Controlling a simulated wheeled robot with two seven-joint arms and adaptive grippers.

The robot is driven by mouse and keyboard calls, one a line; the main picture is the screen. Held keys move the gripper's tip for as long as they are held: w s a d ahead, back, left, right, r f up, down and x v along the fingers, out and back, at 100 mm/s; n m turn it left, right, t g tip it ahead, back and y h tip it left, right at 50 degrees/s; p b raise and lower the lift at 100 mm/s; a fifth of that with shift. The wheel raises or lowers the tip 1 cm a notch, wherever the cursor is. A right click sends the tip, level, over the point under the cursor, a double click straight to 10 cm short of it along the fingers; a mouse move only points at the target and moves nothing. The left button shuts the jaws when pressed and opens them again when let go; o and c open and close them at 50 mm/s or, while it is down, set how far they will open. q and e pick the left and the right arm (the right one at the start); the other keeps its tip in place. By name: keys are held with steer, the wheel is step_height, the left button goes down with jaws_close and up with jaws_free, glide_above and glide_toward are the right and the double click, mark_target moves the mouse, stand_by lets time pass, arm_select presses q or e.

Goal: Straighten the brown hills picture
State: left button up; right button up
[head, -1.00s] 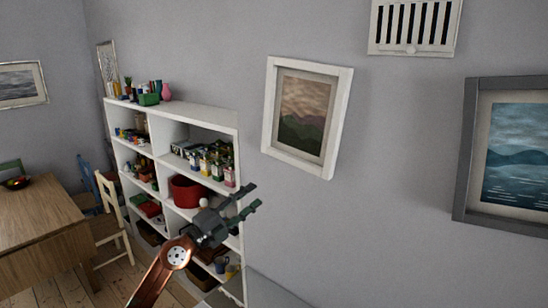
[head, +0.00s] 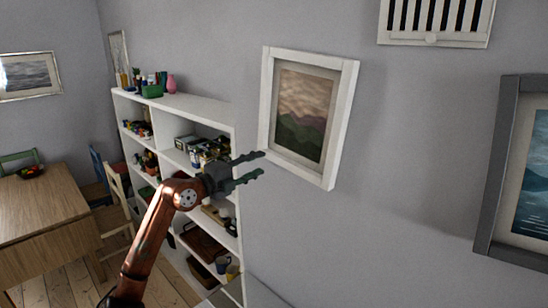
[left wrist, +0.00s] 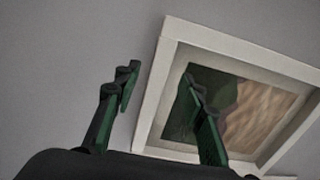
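The brown hills picture (head: 303,112) hangs on the grey wall in a white frame. In the head view it looks tilted, its lower edge sloping down to the right. My left gripper (head: 261,163) is open and empty at the frame's lower left corner, fingers pointing toward the right. In the left wrist view, the gripper (left wrist: 160,82) has one finger over bare wall and the other in front of the picture (left wrist: 245,95), with the frame's side crossing between them. I cannot tell if a finger touches the frame. My right gripper is not in view.
A white shelf unit (head: 180,104) with jars, pots and boxes stands behind my left arm. A grey-framed seascape (head: 492,180) hangs at the right, and a white vent (head: 436,20) above. A wooden table (head: 45,208) and chairs are at the left.

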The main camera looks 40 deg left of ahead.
mark_target(271, 158)
arm_select(q)
steer(key=w, duration=0.2)
steer(key=w+p, duration=0.1)
steer(key=w, duration=0.2)
steer(key=shift+d+r, duration=0.2)
steer(key=shift+w, duration=0.35)
steer(key=shift+w+f, duration=0.15)
steer(key=c, duration=0.7)
steer(key=shift+d, duration=0.1)
jaws_close()
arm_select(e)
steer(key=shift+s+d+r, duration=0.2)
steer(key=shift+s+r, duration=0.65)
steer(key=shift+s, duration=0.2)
